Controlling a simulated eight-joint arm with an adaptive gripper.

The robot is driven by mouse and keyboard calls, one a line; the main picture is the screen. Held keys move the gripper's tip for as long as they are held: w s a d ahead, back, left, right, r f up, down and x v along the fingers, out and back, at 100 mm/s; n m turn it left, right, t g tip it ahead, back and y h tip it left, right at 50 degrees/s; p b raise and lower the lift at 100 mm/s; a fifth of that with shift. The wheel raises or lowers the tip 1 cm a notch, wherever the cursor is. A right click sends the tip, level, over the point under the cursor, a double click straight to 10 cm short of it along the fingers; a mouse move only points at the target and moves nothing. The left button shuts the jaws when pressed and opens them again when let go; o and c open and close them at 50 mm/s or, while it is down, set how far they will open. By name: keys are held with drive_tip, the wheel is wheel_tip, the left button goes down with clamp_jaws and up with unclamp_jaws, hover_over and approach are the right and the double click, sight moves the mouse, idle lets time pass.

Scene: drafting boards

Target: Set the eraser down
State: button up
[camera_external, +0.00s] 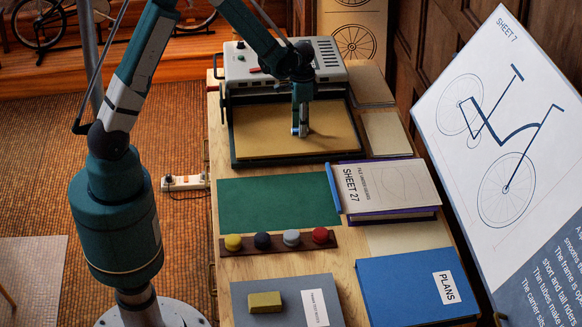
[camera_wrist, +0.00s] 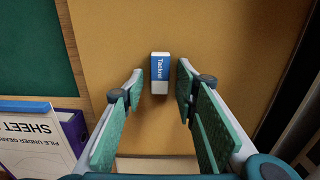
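The eraser (camera_wrist: 160,74) is a small white block in a blue sleeve with lettering, on the tan board (camera_wrist: 230,50) in the wrist view. In the external view the tan board (camera_external: 270,133) lies in a dark-framed tray at the front of a pale machine. My gripper (camera_wrist: 160,72) is open, with a fingertip on each side of the eraser and a visible gap on both sides. In the external view my gripper (camera_external: 300,131) points down at the board, and a small blue-white patch shows at its tips.
The pale machine (camera_external: 250,68) stands behind the tray. A green mat (camera_external: 265,205), the SHEET 27 binder (camera_external: 388,186), a rack of coloured knobs (camera_external: 265,246), a blue PLANS folder (camera_external: 400,290) and a yellow block (camera_external: 264,302) on a grey folder lie nearer. The board around the eraser is clear.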

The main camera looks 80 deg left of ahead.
wheel_tip(320, 180, up, 12)
drive_tip(key=p, duration=0.1)
idle(0.6)
drive_tip(key=shift+r, duration=0.1)
idle(0.5)
drive_tip(key=s+d+r+t, duration=0.2)
drive_tip(key=s+d+r, duration=0.2)
drive_tip(key=d+r, duration=0.5)
drive_tip(key=s+d+r+t, duration=0.1)
drive_tip(key=s+d+r, duration=0.3)
drive_tip(key=d+r, duration=0.5)
drive_tip(key=s+d+r+t, duration=0.1)
drive_tip(key=s+d+t, duration=0.3)
drive_tip(key=s+d, duration=1.1)
drive_tip(key=shift+d+r, duration=0.15)
drive_tip(key=shift+d, duration=0.6)
